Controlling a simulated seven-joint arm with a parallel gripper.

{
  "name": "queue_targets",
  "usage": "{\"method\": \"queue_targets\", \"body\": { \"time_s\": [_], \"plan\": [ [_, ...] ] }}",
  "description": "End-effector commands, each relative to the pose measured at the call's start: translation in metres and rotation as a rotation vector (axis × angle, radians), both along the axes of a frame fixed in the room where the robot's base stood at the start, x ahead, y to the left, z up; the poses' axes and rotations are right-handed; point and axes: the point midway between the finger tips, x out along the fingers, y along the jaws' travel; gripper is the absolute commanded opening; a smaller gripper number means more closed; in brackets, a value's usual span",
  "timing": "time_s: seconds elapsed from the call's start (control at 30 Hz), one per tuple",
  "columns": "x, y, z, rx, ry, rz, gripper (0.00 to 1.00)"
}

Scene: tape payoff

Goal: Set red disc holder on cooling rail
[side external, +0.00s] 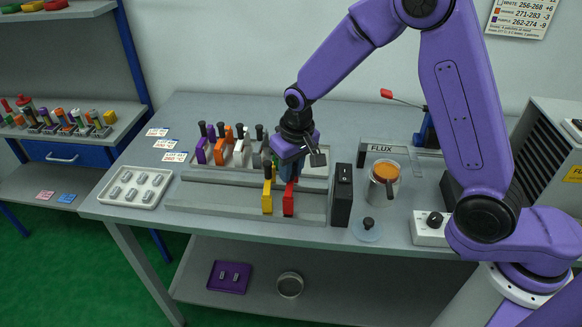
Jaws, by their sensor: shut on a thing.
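The red disc holder (288,199) is upright at the front grey rail (220,197), just right of the yellow holder (267,198). My gripper (289,171) is directly above it, pointing down and shut on it near its top. The jaws hide much of the holder's handle. I cannot tell whether the holder's base touches the rail or hangs just above it.
Purple (202,151), orange and white holders stand in the row behind. A black box (342,195) stands close on the right, beside a pot of orange material (384,172) and a round lid (367,229). A tray of metal pieces (135,187) lies left. The front rail's left part is clear.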

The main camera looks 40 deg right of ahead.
Motion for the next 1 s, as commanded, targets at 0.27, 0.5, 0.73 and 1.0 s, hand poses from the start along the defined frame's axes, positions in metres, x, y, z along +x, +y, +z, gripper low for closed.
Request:
{"method": "queue_targets", "body": {
  "time_s": [0.27,0.5,0.73,1.0],
  "plan": [
    [0.0002,0.0001,-0.0006,0.0,0.0,0.0,0.0],
    [0.0003,0.0,-0.003,0.0,0.0,0.0,0.0],
    [0.0002,0.0,-0.0053,0.0,0.0,0.0,0.0],
    [0.0002,0.0001,-0.005,0.0,0.0,0.0,0.53]
  ]
}}
